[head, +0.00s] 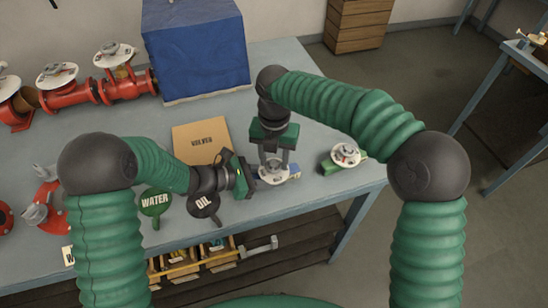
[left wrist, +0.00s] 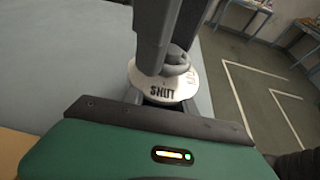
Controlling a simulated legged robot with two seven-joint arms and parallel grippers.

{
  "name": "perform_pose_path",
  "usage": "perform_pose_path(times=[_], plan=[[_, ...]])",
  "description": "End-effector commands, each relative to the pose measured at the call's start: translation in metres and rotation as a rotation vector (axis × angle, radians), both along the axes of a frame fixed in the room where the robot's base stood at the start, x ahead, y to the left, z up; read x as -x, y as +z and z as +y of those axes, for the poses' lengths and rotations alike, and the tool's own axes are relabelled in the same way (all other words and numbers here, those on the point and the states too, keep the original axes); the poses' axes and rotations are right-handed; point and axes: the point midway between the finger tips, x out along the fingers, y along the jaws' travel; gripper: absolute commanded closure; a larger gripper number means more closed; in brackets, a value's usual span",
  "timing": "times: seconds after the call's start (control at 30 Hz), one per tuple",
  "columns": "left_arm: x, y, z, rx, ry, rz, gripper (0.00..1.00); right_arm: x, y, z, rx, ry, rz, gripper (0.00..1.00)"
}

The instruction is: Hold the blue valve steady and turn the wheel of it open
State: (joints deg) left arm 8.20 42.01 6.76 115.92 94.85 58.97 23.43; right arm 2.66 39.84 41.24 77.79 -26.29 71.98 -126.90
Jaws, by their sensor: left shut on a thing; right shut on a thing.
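The blue valve (head: 293,171) is on the table near its front edge, mostly hidden by my grippers. Its pale round plate (head: 272,179) faces up; in the left wrist view the plate (left wrist: 146,80) reads "SHUT". My left gripper (head: 256,176) comes from the left, low, and is shut on the valve's body. My right gripper (head: 274,160) points down from above and is shut on the grey wheel (left wrist: 177,63) over the plate. The grip points themselves are partly hidden.
A green valve (head: 345,156) lies just right. A brown folder (head: 200,140), WATER tag (head: 155,201) and OIL tag (head: 204,205) lie left. Red valves (head: 124,84) and a blue-covered box (head: 195,48) stand behind. The table's front edge is close; tools sit below.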

Motion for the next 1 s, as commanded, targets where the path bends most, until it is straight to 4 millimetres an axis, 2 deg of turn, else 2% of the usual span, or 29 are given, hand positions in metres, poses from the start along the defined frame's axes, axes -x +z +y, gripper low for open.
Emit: perform_pose_path(times=[0.23,0.27,0.4,0.77,0.87,1.0], plan=[[0.001,-0.001,0.001,-0.002,-0.001,0.003,1.00,-0.003,0.001,-0.004,0.005,-0.006,-0.008,0.98],[0.001,-0.001,0.001,-0.002,-0.001,0.002,1.00,-0.003,0.001,-0.004,0.005,-0.006,-0.008,0.55],[0.001,-0.001,0.001,-0.002,0.000,0.003,1.00,-0.002,0.001,-0.003,0.005,-0.005,-0.006,0.37],[0.000,-0.001,0.001,-0.002,0.002,0.002,1.00,-0.001,0.004,-0.001,0.002,-0.003,-0.003,0.35],[0.000,-0.001,0.001,-0.002,0.002,0.002,1.00,-0.002,0.020,-0.001,0.001,-0.004,-0.005,0.35],[0.000,-0.001,0.001,-0.003,0.001,0.002,1.00,-0.003,0.055,0.000,0.000,-0.004,-0.006,0.35]])
